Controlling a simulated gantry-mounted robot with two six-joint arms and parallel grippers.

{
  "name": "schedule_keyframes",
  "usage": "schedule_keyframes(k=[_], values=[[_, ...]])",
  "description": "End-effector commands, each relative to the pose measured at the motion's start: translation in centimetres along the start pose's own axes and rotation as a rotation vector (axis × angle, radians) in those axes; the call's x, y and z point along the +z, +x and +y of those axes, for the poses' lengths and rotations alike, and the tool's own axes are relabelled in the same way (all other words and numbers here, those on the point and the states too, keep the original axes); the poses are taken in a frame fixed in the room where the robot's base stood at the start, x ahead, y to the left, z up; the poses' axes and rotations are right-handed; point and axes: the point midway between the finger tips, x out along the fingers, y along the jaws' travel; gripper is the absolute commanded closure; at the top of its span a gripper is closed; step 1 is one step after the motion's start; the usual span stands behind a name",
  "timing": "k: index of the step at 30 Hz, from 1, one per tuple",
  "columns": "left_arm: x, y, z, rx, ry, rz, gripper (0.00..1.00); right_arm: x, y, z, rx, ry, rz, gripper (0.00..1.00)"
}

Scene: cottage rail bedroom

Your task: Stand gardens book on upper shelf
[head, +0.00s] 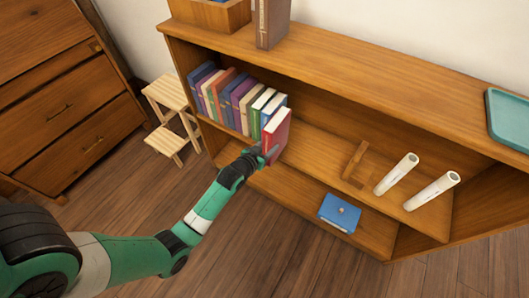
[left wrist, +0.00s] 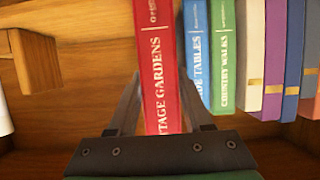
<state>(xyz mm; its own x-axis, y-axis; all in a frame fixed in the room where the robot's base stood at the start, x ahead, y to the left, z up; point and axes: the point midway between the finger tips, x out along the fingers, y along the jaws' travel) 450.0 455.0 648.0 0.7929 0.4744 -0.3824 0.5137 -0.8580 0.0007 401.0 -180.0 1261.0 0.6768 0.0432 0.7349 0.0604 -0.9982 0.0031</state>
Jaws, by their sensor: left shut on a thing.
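The red gardens book (head: 277,136) is upright at the right end of the book row on the upper shelf (head: 315,150). Its spine faces me and it sticks out a little further forward than the other books. My left gripper (head: 266,153) is shut on its lower part. In the left wrist view the red book (left wrist: 156,60) stands between the two fingers, with "GARDENS" readable on its spine. Whether its base touches the shelf is hidden. My right gripper is not in view.
A blue book (left wrist: 195,50) and a green book (left wrist: 223,55) stand beside it, then several more. A wooden bookend (head: 355,160) and two white rolls (head: 397,173) are further right. A wooden stool (head: 165,93) stands left.

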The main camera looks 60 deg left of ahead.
Motion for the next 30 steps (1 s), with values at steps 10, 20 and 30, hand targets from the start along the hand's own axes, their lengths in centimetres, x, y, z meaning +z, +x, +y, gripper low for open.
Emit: schedule_keyframes(k=[10,20,30], values=[[-0.8,1.4,-1.4,-0.002,0.000,0.007,1.00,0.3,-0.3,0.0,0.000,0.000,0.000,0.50],[-0.2,1.6,-2.0,0.000,0.000,0.008,1.00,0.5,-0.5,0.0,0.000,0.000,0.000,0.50],[-0.2,1.6,-2.0,0.000,0.000,0.006,0.29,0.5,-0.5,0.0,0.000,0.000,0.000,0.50]])
